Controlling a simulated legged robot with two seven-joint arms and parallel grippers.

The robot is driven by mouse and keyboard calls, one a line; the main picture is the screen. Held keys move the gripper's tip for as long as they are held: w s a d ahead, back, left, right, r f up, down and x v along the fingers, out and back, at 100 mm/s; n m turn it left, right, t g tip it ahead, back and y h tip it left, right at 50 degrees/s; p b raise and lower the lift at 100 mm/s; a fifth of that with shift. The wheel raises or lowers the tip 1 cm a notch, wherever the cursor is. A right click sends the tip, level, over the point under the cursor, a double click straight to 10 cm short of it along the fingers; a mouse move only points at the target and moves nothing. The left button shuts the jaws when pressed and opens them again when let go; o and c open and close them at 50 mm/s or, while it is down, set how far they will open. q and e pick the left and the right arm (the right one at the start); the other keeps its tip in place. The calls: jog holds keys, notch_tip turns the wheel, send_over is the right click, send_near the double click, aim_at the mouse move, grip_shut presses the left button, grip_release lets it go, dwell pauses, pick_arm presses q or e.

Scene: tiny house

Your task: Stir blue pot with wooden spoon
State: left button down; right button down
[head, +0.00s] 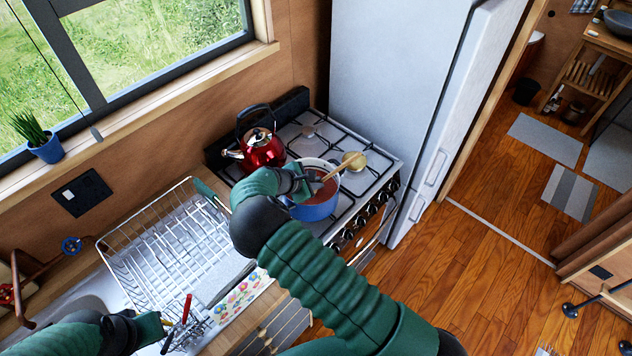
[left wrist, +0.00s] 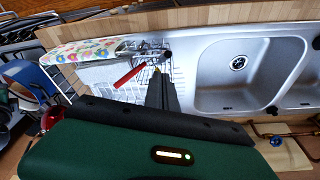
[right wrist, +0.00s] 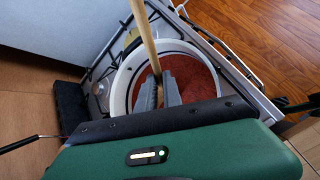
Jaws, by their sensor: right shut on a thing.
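The blue pot (head: 318,208) stands on the stove's front burner, with reddish-brown food inside. In the right wrist view its pale rim (right wrist: 120,92) and the food (right wrist: 192,75) show from above. My right gripper (head: 306,186) is shut on the wooden spoon (head: 343,168), over the pot's opening. The spoon's handle (right wrist: 144,32) slants up between the fingers (right wrist: 158,90); its lower end is hidden. My left gripper (left wrist: 160,85) appears shut and empty above the dish rack, near the cutlery; in the head view it is low at the left (head: 165,325).
A red kettle (head: 262,150) stands behind the pot. A round yellowish item (head: 353,160) lies on the stove right of it. A dish rack (head: 165,240) with red-handled cutlery (head: 187,308) fills the counter at left. The fridge (head: 400,90) stands behind the stove.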

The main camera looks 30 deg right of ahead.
pick_arm(q)
jog(key=shift+a+f+b, duration=0.3)
jog(key=shift+f+b, duration=0.1)
jog(key=shift+f, duration=0.1)
pick_arm(e)
jog(key=shift+a+f, duration=0.2)
jog(key=shift+f, duration=0.3)
pick_arm(q)
jog(key=shift+r, duration=0.1)
pick_arm(e)
jog(key=shift+r, duration=0.1)
pick_arm(q)
jog(key=shift+d+r, duration=0.1)
jog(key=shift+d, duration=0.15)
pick_arm(e)
jog(key=shift+d, duration=0.2)
